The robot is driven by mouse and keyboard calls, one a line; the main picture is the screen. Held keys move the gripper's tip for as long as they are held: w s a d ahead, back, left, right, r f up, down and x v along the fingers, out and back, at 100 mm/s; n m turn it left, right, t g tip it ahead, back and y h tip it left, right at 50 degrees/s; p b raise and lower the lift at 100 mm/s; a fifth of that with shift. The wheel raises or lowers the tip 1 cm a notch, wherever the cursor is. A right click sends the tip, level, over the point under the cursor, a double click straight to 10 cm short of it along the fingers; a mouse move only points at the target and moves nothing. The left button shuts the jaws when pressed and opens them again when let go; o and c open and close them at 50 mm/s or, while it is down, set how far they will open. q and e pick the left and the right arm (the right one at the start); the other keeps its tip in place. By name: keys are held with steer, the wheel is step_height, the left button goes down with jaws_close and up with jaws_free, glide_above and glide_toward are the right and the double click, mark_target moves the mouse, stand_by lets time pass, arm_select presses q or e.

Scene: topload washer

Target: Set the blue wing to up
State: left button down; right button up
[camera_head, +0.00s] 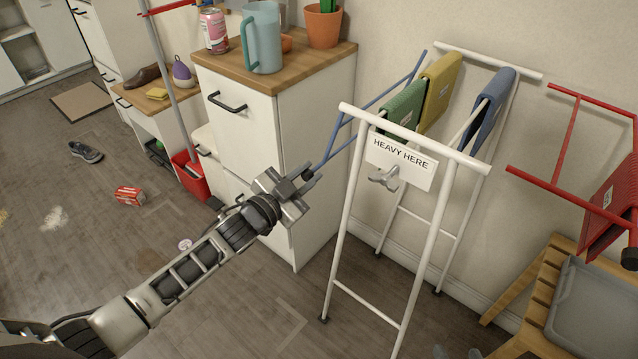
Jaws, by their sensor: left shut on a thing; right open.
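A white drying rack (415,148) stands by the wall with a "HEAVY HERE" sign on its front. Its blue wing (341,125) is a thin blue frame reaching out from the rack's left side; it looks roughly level or slightly sloped, but its exact angle is hard to tell. My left gripper (308,181) is shut on the near outer end of the blue wing, beside the white cabinet. The jaws partly hide that end. I cannot make out my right gripper in this view.
The white cabinet (275,110) with a blue pitcher (265,40) stands close behind my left arm. Towels hang on the rack's rails. A red frame (565,183) is at the right, above a wooden stool (545,283) with a grey tray. Floor below the wing is partly clear.

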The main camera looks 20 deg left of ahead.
arm_select(q)
steer(key=w+a+r+m+p, duration=0.2)
steer(key=a+r+m+p, duration=0.1)
steer(key=a+r+m, duration=0.3)
steer(key=w+a+r+m+p, duration=0.2)
steer(key=a+r+m+p, duration=0.2)
steer(key=r, duration=0.7)
steer(key=shift+w+a+m, duration=0.2)
steer(key=shift+a+m, duration=0.95)
steer(key=shift+m, duration=1.25)
arm_select(e)
steer(key=shift+s+d+r+n+g+h, duration=0.1)
steer(key=shift+d+r+n+g+h, duration=0.15)
steer(key=shift+r, duration=0.4)
steer(key=shift+d+r+n+g+h, duration=0.15)
steer(key=shift+d+r+n, duration=0.15)
steer(key=shift+r, duration=0.3)
arm_select(q)
steer(key=shift+r, duration=0.15)
arm_select(e)
steer(key=shift+f, duration=0.1)
arm_select(q)
steer(key=c, duration=1.6)
jaws_free()
steer(key=shift+o, duration=0.2)
steer(key=shift+s, duration=0.1)
arm_select(e)
steer(key=shift+s, duration=0.15)
